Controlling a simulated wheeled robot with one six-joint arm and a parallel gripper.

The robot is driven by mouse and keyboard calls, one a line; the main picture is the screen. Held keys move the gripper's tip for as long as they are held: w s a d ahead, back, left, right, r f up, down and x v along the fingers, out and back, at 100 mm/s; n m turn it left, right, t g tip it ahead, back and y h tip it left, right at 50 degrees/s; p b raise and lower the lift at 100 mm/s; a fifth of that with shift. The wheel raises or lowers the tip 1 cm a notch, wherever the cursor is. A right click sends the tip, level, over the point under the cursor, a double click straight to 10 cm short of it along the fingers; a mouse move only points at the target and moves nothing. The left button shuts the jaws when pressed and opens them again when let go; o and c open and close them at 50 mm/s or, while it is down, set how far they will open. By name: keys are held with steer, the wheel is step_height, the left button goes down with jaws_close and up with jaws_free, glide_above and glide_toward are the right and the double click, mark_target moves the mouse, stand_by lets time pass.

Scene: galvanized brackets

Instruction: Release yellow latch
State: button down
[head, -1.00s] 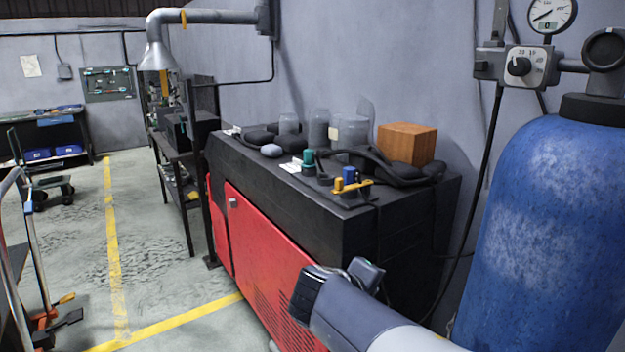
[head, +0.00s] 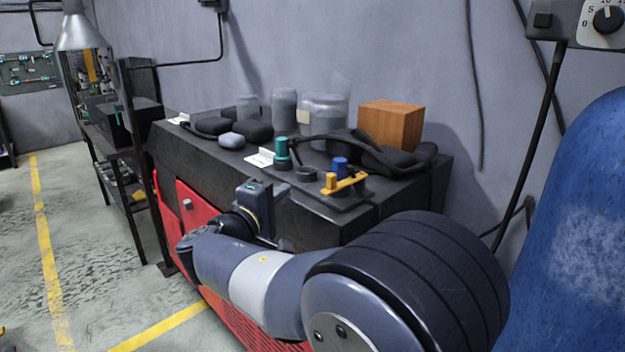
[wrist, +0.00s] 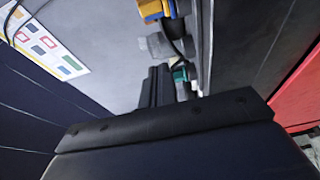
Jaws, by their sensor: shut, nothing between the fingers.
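The yellow latch (head: 345,183) is a small bar with a raised knob, on a dark plate on top of the black cabinet near its front edge. A blue knob (head: 340,165) stands right behind it. In the wrist view the yellow latch (wrist: 152,8) shows at the top edge, partly cut off. My gripper (wrist: 158,78) is shut and empty, apart from the latch. In the head view my arm's end is in front of the cabinet, left of and below the latch; the fingertips are hard to make out there.
A teal knob (head: 281,150) and a dark round cap (head: 306,173) stand left of the latch. A wooden block (head: 390,124), dark hoses and glass jars (head: 322,115) are behind. A blue tank (head: 575,230) stands at right. A label sheet (wrist: 42,42) shows in the wrist view.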

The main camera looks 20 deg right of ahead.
steer(key=p+x, duration=0.1)
steer(key=x, duration=0.2)
steer(key=p+x, duration=0.1)
steer(key=x, duration=0.2)
steer(key=p+x, duration=0.1)
steer(key=x, duration=0.3)
steer(key=shift+s+d, duration=0.3)
steer(key=shift+s+d+p, duration=0.15)
steer(key=shift+s+d, duration=0.1)
steer(key=shift+s, duration=0.55)
steer(key=shift+s+d+p, duration=0.15)
steer(key=shift+s+d, duration=0.1)
steer(key=shift+s, duration=0.55)
steer(key=shift+s+f+b, duration=0.1)
steer(key=shift+f+b, duration=0.05)
steer(key=shift+b, duration=0.25)
